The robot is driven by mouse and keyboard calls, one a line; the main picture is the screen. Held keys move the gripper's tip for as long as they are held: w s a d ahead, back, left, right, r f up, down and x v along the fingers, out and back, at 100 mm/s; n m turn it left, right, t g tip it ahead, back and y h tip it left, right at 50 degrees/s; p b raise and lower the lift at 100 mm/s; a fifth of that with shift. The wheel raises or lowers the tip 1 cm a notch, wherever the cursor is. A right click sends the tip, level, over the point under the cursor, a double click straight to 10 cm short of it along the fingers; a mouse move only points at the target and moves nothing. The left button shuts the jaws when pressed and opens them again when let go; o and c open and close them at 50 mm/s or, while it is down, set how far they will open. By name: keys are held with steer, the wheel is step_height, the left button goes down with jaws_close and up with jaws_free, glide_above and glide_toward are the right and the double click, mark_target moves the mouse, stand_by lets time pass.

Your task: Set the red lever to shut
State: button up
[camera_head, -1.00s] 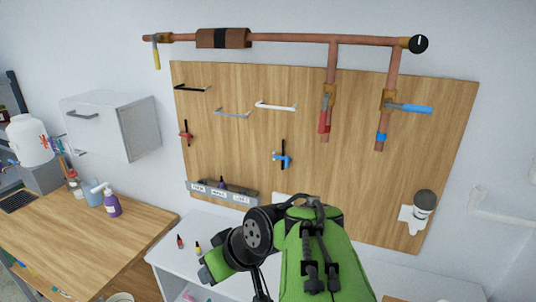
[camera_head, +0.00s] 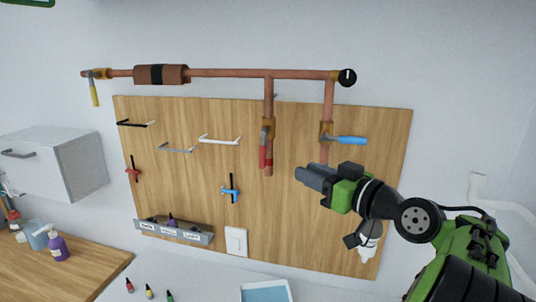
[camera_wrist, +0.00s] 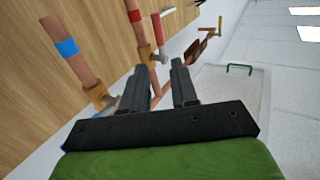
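The red lever (camera_head: 263,157) hangs down from a brass valve (camera_head: 267,128) on the middle copper pipe, about in line with the pipe. It also shows in the wrist view (camera_wrist: 157,30), beside a red-banded pipe. My gripper (camera_head: 302,175) is in front of the board, right of the red lever and a little lower in the head view, pointing left. In the wrist view the two dark fingers (camera_wrist: 160,72) are apart with nothing held between them. The gap between fingers and lever is hard to judge.
A blue lever (camera_head: 350,140) sticks out rightward from the right pipe's valve, just above my gripper. A yellow lever (camera_head: 94,94) hangs at the far left. A white cabinet (camera_head: 75,165) is at left.

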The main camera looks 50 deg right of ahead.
mark_target(265, 153)
steer(key=w+p, duration=0.1)
steer(key=w, duration=0.3)
steer(key=w+d+p, duration=0.1)
steer(key=w, duration=0.3)
steer(key=w+p, duration=0.2)
steer(key=w, duration=0.3)
steer(key=shift+d+r, duration=0.1)
steer(key=shift+d, duration=0.15)
steer(key=shift+w+d, duration=0.15)
steer(key=shift+w, duration=0.35)
steer(key=shift+s, duration=0.1)
jaws_close()
